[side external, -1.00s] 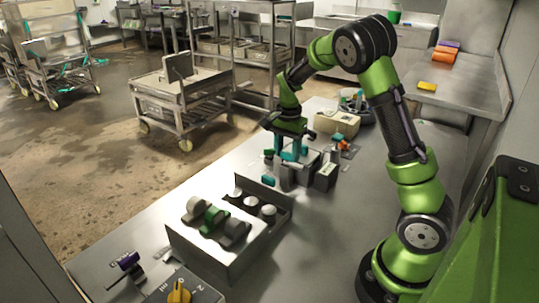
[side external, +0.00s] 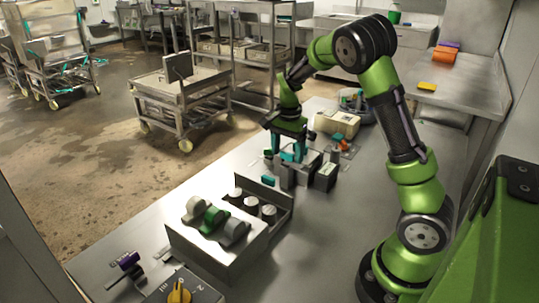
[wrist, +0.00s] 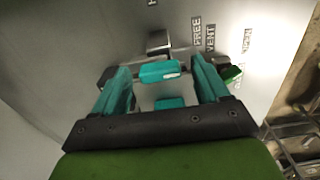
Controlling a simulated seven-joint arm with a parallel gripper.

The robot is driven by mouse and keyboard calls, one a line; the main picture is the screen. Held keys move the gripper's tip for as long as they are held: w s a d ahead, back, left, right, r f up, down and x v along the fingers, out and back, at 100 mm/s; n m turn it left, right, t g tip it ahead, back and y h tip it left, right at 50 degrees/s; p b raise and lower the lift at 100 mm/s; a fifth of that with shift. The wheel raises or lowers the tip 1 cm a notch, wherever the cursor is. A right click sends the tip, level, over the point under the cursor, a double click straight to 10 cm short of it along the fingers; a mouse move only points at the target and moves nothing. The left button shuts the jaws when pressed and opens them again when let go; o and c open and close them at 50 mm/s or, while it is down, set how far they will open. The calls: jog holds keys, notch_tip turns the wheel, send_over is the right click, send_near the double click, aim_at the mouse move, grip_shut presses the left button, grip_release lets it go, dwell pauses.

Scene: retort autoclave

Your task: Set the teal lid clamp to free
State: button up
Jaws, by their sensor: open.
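In the wrist view, the teal lid clamp (wrist: 160,70) shows as a teal bar beside a dark metal block. It lies between the tips of my gripper (wrist: 160,66), which has teal fingers. My gripper is open, with a finger on each side of the bar; I cannot tell whether either touches it. A FREE label (wrist: 196,35) is on the grey plate to the right of the bar. In the side view my gripper (side external: 289,155) is low over the fixture at the back of the bench, and the clamp is hard to separate from the fingers.
A box with grey and green knobs (side external: 209,219) stands nearer on the bench (side external: 325,225). A beige box (side external: 337,123) stands behind my gripper. In the wrist view a VENT label (wrist: 210,38) and a green piece (wrist: 232,73) lie right.

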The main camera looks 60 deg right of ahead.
aim_at(287, 153)
notch_tip(287, 153, up, 17)
dwell(0.4)
jog(key=shift+f, duration=0.1)
